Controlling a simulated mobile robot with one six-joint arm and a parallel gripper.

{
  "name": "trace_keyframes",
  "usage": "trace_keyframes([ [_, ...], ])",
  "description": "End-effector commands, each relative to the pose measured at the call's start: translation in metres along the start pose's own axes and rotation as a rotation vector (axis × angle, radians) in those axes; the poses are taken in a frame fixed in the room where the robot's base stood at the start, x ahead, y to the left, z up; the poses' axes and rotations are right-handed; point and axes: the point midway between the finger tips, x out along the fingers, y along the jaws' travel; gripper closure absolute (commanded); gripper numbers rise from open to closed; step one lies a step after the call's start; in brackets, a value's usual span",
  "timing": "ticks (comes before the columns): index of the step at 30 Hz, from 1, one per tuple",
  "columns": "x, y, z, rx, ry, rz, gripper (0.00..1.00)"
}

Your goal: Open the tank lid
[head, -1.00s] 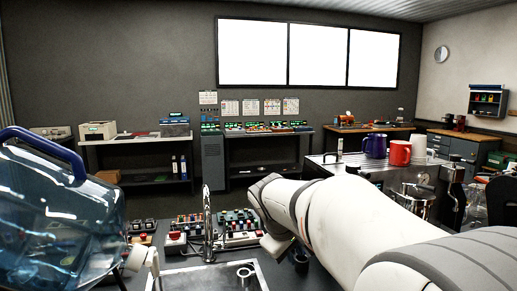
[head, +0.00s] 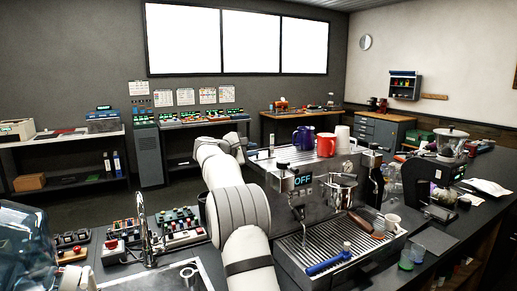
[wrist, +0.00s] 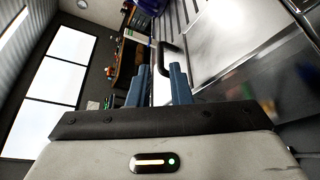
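The brewer (head: 322,205) is a steel espresso machine right of my arm in the head view. A small upright handle (head: 271,138) stands at the left end of its top, probably on the tank lid; the lid's outline cannot be made out. In the wrist view, a black bar handle (wrist: 166,58) rises from a flat steel surface (wrist: 195,45) beyond the fingertips. My gripper (wrist: 157,72) has two blue fingers, apart with nothing held between them. The handle appears close to the right finger; contact cannot be told. In the head view, the fingers are not clear behind my arm.
Purple (head: 303,138) and red (head: 326,145) mugs stand on the brewer's top, near the handle. A tap (head: 146,235) and a clear water jug (head: 25,250) are at the left. A grinder (head: 440,170) stands at the right.

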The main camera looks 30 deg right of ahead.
Motion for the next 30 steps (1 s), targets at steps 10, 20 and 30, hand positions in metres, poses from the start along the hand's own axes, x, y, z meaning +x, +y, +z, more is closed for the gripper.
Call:
trace_keyframes([
  [10,0.045,0.001,0.001,0.002,0.001,-0.002,0.82],
  [20,0.049,-0.001,0.001,0.001,0.001,-0.002,0.83],
  [30,0.049,-0.001,0.001,0.002,0.001,-0.002,1.0],
])
